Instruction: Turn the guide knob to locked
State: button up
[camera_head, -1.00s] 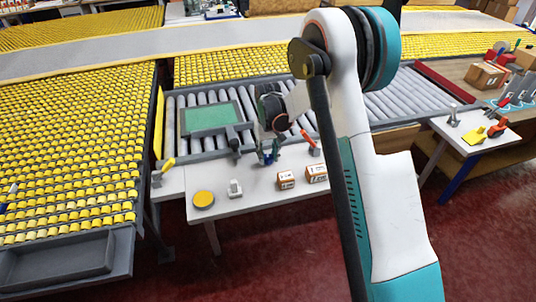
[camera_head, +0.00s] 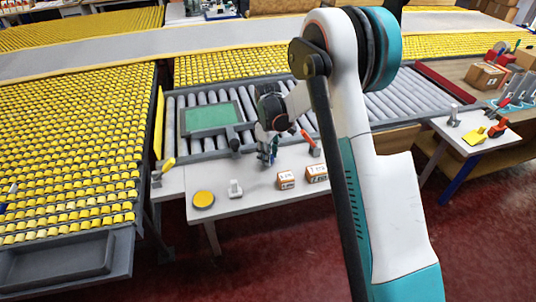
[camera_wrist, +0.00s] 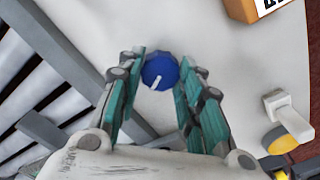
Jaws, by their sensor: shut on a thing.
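The guide knob (camera_wrist: 159,72) is a round blue knob with a white pointer mark, seen from above in the wrist view. Its mark points toward the lower left of that picture. My gripper (camera_wrist: 161,62) has its teal-padded fingers on either side of the knob, shut on it. In the head view my gripper (camera_head: 267,157) points down at the back part of the small white table (camera_head: 255,192). The knob is mostly hidden by the fingers there. I cannot read any locked marking.
Two small cardboard boxes (camera_head: 286,180) stand right of my gripper. A white handled fitting (camera_head: 235,188) and a yellow disc (camera_head: 203,199) are to the left. A red-handled tool (camera_head: 311,145) is close on the right. Grey rollers (camera_head: 190,150) lie behind the table.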

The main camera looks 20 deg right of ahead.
dwell(0.3)
jog(key=o, duration=1.1)
jog(key=shift+c, duration=0.2)
notch_tip(320, 180, up, 12)
